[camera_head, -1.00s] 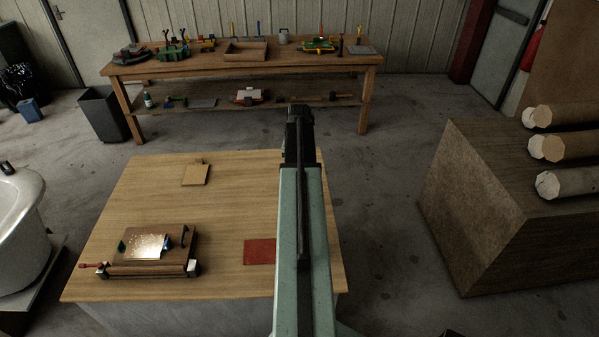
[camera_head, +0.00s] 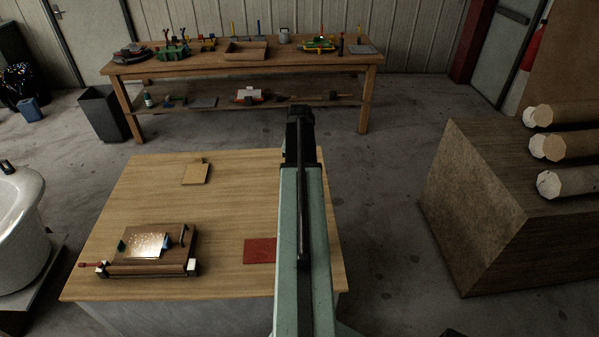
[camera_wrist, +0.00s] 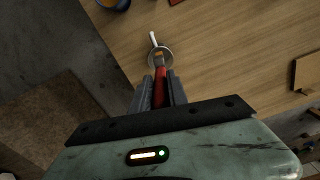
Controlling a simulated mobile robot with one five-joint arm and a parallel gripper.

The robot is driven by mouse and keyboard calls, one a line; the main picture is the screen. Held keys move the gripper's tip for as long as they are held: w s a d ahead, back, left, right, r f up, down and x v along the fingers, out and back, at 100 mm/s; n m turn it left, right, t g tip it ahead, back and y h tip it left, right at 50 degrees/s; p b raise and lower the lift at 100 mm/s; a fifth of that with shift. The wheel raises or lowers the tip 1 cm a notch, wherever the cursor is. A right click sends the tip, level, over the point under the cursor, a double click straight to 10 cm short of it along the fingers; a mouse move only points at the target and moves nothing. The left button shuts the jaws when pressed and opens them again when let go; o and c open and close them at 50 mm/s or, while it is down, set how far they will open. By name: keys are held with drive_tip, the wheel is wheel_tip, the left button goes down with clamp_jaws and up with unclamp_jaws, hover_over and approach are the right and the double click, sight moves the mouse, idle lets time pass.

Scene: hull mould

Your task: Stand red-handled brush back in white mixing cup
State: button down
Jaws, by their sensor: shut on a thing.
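My gripper (camera_wrist: 160,92) is shut on the red handle of the brush (camera_wrist: 160,83) in the wrist view. The brush points away from my gripper, and its far end lies over the opening of the white mixing cup (camera_wrist: 150,63). I cannot tell whether that end is inside the cup or above it. The cup is a round pale ring on the wooden table, with a light handle-like piece (camera_wrist: 153,38) sticking out on its far side. In the head view my gripper (camera_head: 300,112) shows from behind at the arm's end; brush and cup are hidden there.
The wooden table (camera_head: 225,215) bears a red mat (camera_head: 259,251), a tan square (camera_head: 195,174) and a clamped board (camera_head: 150,260). A tool-laden workbench (camera_head: 200,68) stands behind. A brown block (camera_head: 480,200) with logs stands right. A blue-and-orange item (camera_wrist: 114,4) shows at the wrist view's top.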

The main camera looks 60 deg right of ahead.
drive_tip(key=shift+f+b, duration=1.6)
drive_tip(key=shift+f, duration=0.1)
drive_tip(key=c, duration=1.2)
unclamp_jaws()
drive_tip(key=shift+r, duration=0.15)
wheel_tip(320, 180, up, 8)
drive_tip(key=p, duration=0.8)
drive_tip(key=shift+f, duration=0.25)
